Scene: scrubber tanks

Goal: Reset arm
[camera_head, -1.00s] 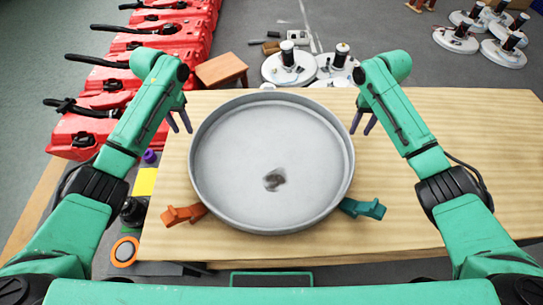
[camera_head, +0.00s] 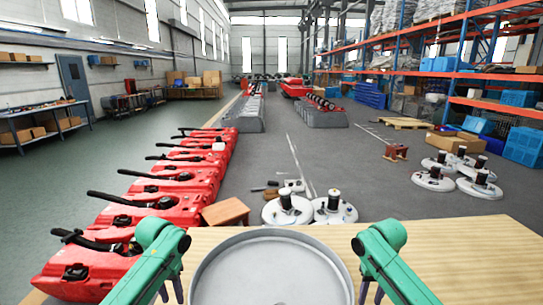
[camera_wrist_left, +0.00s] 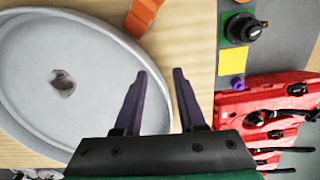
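My left gripper (camera_head: 171,293) is at the left of a large round grey metal pan (camera_head: 270,240) on the wooden table.
An orange clamp-like piece (camera_wrist_left: 143,14) shows at the pan's rim. A grey panel with a black knob (camera_wrist_left: 243,28) and red machine bodies (camera_head: 185,185) stand to the left. White round parts (camera_head: 288,208) sit beyond the table. The table's right side (camera_head: 470,255) is clear.

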